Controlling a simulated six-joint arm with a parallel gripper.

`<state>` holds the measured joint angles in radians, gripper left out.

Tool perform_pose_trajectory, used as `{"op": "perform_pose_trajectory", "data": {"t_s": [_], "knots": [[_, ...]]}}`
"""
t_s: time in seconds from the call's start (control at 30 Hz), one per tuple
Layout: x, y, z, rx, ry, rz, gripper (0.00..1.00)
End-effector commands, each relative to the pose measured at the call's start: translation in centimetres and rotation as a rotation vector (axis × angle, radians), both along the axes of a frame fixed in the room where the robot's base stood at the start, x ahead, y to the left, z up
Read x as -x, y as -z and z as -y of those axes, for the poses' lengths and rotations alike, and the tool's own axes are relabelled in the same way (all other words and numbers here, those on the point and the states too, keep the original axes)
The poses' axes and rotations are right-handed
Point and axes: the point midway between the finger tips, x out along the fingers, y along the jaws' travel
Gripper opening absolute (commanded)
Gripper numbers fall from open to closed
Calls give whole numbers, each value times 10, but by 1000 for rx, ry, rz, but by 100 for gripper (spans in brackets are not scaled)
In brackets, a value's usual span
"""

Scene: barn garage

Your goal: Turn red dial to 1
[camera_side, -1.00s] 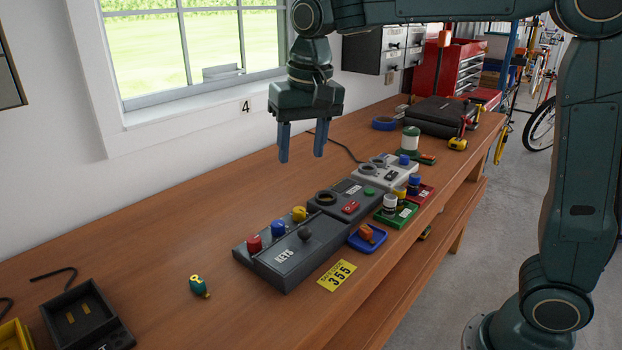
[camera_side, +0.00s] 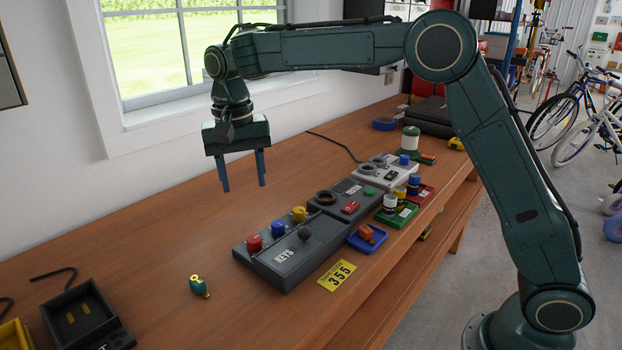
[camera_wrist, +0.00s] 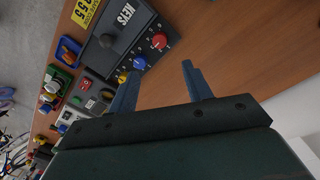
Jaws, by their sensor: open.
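The red dial (camera_side: 254,243) sits at the left end of a row of three dials on the dark grey box marked KEYS (camera_side: 290,262). A blue dial (camera_side: 278,229) and a yellow dial (camera_side: 299,214) stand beside it. In the wrist view the red dial (camera_wrist: 159,40) has a white pointer mark and small white marks around it, too small to read. My gripper (camera_side: 244,188) is open and empty, fingers pointing down, above the table behind the box and apart from the dials. It also shows in the wrist view (camera_wrist: 160,80).
A black knob (camera_side: 304,233) stands on the box. A yellow 355 card (camera_side: 337,275) and a blue tray (camera_side: 367,238) lie in front. The table behind the box is clear.

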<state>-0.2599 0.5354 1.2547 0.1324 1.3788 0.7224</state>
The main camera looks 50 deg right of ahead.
Motion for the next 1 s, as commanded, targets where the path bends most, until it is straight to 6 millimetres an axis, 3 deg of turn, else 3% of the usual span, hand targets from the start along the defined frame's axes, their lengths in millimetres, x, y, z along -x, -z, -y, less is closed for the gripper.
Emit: {"op": "perform_pose_trajectory", "data": {"t_s": [0.27,1.0], "knots": [[1,18,1,2,0,-3,50],[3,122,5,1,0,-3,50]]}}
